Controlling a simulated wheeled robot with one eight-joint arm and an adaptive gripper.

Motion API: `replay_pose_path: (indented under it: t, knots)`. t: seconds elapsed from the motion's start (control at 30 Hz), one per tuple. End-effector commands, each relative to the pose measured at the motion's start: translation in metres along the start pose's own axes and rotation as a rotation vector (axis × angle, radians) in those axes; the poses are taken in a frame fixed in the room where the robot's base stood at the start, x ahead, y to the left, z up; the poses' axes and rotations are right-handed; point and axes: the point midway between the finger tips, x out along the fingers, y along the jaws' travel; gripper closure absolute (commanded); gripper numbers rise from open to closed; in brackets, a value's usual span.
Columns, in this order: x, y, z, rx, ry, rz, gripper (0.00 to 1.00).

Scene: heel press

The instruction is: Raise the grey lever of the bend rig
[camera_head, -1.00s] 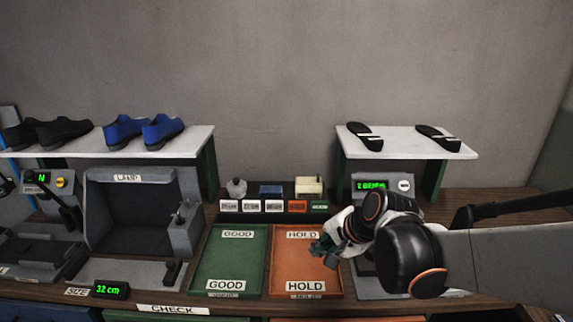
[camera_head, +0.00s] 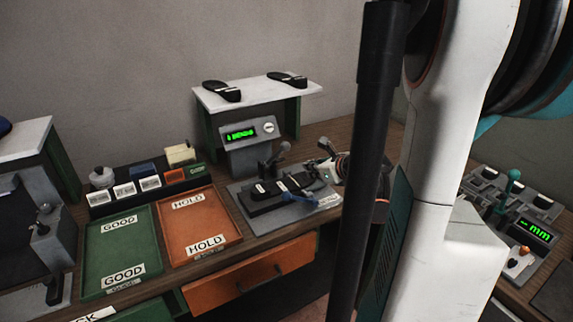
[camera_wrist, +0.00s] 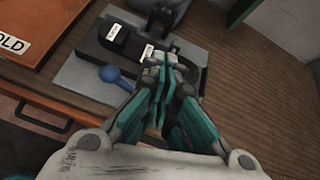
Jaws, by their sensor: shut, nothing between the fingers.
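The bend rig's grey base (camera_head: 240,203) stands on the bench, with a display box (camera_head: 236,131) behind it. Its grey lever (camera_head: 270,160) rises at the back of the base; a dark grey part at the top edge of the wrist view (camera_wrist: 158,10) looks like its foot. A black piece with white labels (camera_wrist: 93,42) lies on the base. A blue-knobbed handle (camera_wrist: 115,77) is at the front. My gripper (camera_wrist: 158,70) is shut and empty, over the right part of the rig and right of the blue knob. Its fingers hide part of the rig, and contact cannot be told.
The orange HOLD tray (camera_head: 186,223) and green GOOD tray (camera_head: 110,245) lie left of the rig. A white shelf (camera_head: 250,95) with black soles stands behind. A second device with a green lever (camera_head: 514,180) is at the right. My arm and column block much of the right side.

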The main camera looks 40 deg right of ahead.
Motion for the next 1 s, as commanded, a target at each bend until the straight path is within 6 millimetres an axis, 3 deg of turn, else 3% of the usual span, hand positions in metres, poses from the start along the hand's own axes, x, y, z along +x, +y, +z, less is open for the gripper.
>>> replay_pose_path:
  t: [0.17, 0.63, 0.8, 1.0]
  knots:
    - [0.013, -0.002, -0.002, 0.013, -0.002, -0.004, 1.00]
    - [0.102, -0.001, -0.003, 0.009, -0.001, -0.002, 1.00]
    - [0.105, -0.002, 0.022, 0.009, -0.001, -0.003, 1.00]
    - [0.108, -0.002, 0.036, 0.009, -0.001, -0.003, 1.00]
